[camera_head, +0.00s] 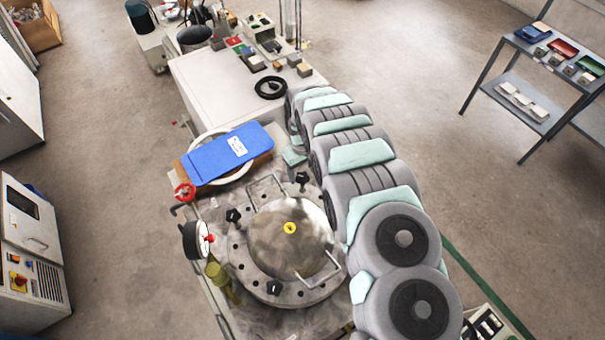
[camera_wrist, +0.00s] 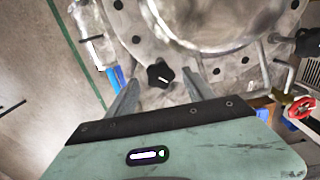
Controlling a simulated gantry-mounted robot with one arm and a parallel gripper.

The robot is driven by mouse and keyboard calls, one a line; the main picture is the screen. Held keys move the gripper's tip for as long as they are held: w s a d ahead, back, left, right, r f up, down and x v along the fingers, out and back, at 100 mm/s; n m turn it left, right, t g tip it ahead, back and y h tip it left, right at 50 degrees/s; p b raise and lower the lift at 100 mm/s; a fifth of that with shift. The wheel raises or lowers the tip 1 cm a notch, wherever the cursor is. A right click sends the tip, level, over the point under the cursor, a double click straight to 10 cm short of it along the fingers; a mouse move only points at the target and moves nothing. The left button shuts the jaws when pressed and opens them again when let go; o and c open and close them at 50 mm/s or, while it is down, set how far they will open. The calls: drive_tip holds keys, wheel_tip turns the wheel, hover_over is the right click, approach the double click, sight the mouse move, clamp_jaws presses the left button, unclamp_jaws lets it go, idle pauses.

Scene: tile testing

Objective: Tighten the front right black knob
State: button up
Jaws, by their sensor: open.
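A round steel vessel lid (camera_head: 290,240) with a ring of bolt holes carries black star knobs. One knob (camera_head: 302,178) stands at the lid's far edge beside my arm; others are at the left (camera_head: 233,215) and near edge (camera_head: 273,288). Which one the task calls front right cannot be told for certain. In the wrist view, a black knob with a white mark (camera_wrist: 160,75) lies just ahead of and between the fingertips of my open gripper (camera_wrist: 163,82), with no contact visible. My fingertips are hidden in the head view.
Wire handles (camera_head: 323,270) rise from the lid. A gauge (camera_head: 196,240) and a red valve wheel (camera_head: 184,193) stand at its left. A blue folder (camera_head: 228,153) lies behind it. A white bench (camera_head: 205,85) with small items stands beyond.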

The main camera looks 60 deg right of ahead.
drive_tip(key=shift+f, duration=0.9)
clamp_jaws()
